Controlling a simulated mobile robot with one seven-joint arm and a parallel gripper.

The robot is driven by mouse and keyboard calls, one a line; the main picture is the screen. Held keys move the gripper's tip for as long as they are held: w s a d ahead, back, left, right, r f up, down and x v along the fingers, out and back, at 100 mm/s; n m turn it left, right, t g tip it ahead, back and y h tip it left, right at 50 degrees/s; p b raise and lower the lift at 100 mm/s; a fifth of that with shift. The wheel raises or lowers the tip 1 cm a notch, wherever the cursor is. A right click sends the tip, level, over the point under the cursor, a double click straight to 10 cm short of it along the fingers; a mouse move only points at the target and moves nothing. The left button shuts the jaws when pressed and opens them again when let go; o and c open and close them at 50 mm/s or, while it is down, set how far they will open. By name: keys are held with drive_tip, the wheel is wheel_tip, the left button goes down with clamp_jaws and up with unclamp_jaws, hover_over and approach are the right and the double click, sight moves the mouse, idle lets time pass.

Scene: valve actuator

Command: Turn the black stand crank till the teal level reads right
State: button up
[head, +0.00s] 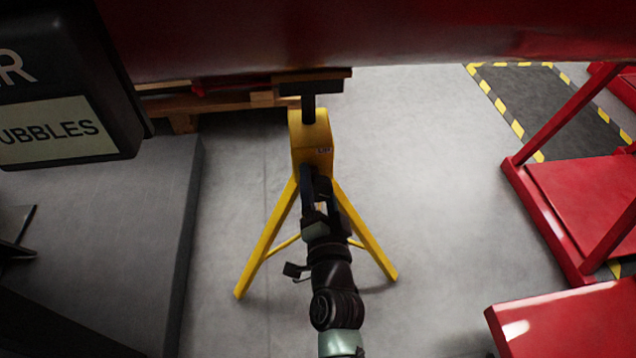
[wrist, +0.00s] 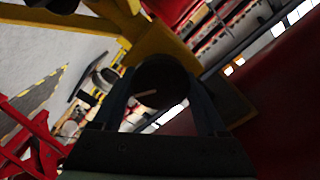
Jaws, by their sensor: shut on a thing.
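The yellow stand (head: 312,143) is upright on splayed legs, with a black post (head: 308,106) and top plate under a large red body (head: 380,32). My gripper (head: 318,193) is at the front of the stand, just below its yellow head. In the wrist view the fingers (wrist: 163,100) are on either side of a dark round end of the black crank (wrist: 160,78) and shut on it. The rest of the crank is hidden by my gripper in the head view. I cannot make out a teal level in either view.
A dark box with a label (head: 60,130) reading "...UBBLES" hangs at the upper left. A grey block (head: 110,210) is left of the stand. Red frames (head: 575,200) stand at the right, near a yellow-black floor marking (head: 518,130). Grey floor between is clear.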

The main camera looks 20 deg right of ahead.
drive_tip(key=o, duration=1.3)
drive_tip(key=p+v, duration=0.3)
drive_tip(key=v, duration=1)
